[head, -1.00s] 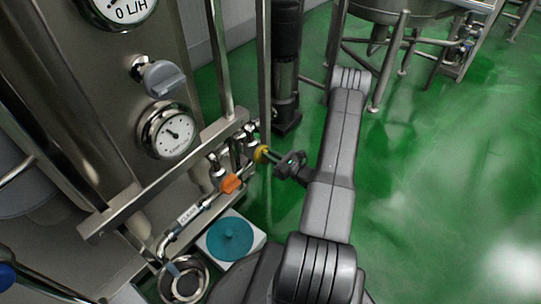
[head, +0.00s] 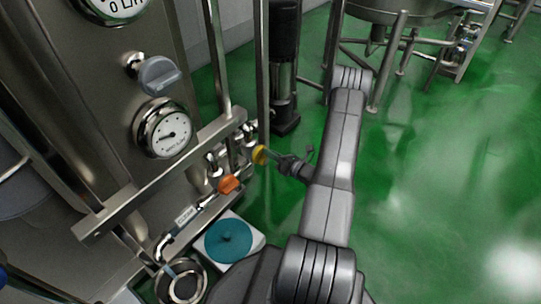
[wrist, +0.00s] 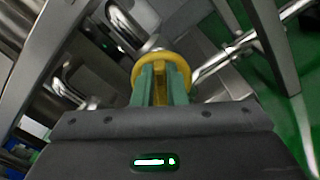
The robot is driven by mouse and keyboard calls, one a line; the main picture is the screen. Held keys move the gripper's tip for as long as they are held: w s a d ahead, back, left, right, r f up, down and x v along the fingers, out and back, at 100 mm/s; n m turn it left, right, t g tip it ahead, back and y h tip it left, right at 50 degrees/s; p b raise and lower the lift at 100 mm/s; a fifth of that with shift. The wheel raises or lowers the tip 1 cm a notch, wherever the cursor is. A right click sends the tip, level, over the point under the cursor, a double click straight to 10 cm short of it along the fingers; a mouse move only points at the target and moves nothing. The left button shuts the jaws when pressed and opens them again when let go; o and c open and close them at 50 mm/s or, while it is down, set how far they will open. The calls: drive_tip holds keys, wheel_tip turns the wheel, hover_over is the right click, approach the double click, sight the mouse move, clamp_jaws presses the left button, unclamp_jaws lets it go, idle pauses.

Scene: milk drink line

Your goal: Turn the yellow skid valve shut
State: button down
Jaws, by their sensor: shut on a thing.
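The yellow skid valve (head: 260,155) is a small yellow handle on the steel pipework of the skid, at the middle of the head view. In the wrist view the yellow handle (wrist: 160,58) shows as a round rim with a bar across it. My gripper (head: 279,160) reaches it from the right. In the wrist view the green fingers of my gripper (wrist: 160,84) are shut on the yellow bar, one on each side. The pipe behind the handle is partly hidden by it.
An orange valve handle (head: 229,184) sits just left and below on the same pipework. A pressure gauge (head: 165,130) and a grey knob (head: 159,76) are on the steel panel. A teal disc (head: 228,240) lies below. Green floor (head: 440,170) is open to the right.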

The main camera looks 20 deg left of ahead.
drive_tip(key=m, duration=0.3)
drive_tip(key=f+m, duration=0.1)
drive_tip(key=m, duration=0.3)
drive_tip(key=w+f+m, duration=0.1)
drive_tip(key=m, duration=0.2)
drive_tip(key=shift+d+b, duration=0.2)
drive_tip(key=shift+b, duration=0.2)
drive_tip(key=shift+f+m, duration=0.1)
drive_tip(key=shift+m, duration=0.3)
drive_tip(key=c, duration=1.5)
unclamp_jaws()
drive_tip(key=shift+o, duration=0.2)
drive_tip(key=p+v, duration=0.3)
drive_tip(key=v, duration=1)
drive_tip(key=shift+s+d, duration=0.2)
drive_tip(key=shift+d, duration=0.15)
